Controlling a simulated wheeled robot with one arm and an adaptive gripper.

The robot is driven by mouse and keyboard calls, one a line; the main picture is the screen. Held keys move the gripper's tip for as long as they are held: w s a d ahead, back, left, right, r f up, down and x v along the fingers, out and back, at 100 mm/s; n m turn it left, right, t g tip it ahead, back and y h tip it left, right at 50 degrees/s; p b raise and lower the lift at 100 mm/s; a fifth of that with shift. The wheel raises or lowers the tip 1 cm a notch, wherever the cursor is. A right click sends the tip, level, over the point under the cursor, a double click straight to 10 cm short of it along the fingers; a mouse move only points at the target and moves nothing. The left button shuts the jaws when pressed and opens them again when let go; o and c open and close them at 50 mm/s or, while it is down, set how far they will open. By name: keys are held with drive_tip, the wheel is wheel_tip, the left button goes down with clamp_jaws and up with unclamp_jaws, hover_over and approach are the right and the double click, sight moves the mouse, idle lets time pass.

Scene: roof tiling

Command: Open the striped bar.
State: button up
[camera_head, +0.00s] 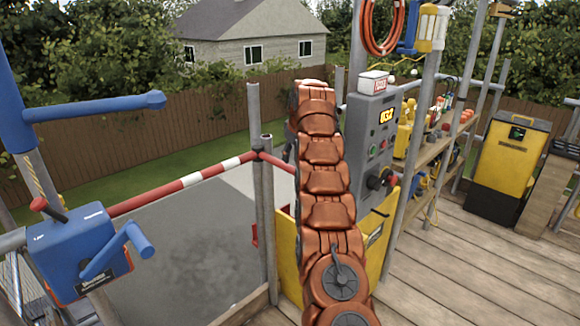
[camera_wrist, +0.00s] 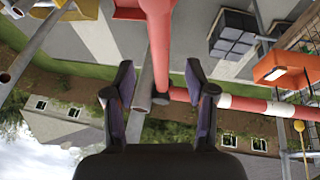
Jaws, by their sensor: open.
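The striped bar (camera_head: 190,180) is red and white. My arm hides the gripper in the head view.
A blue box with a crank (camera_head: 80,255) stands at the left. A grey control panel (camera_head: 372,150) and a yellow panel (camera_head: 385,250) stand right of the bar, beside my arm. Grey posts (camera_head: 260,210) are close by.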

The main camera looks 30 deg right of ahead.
sight(290, 166)
drive_tip(key=shift+p+x, duration=0.8)
drive_tip(key=shift+x, duration=3.05)
clamp_jaws()
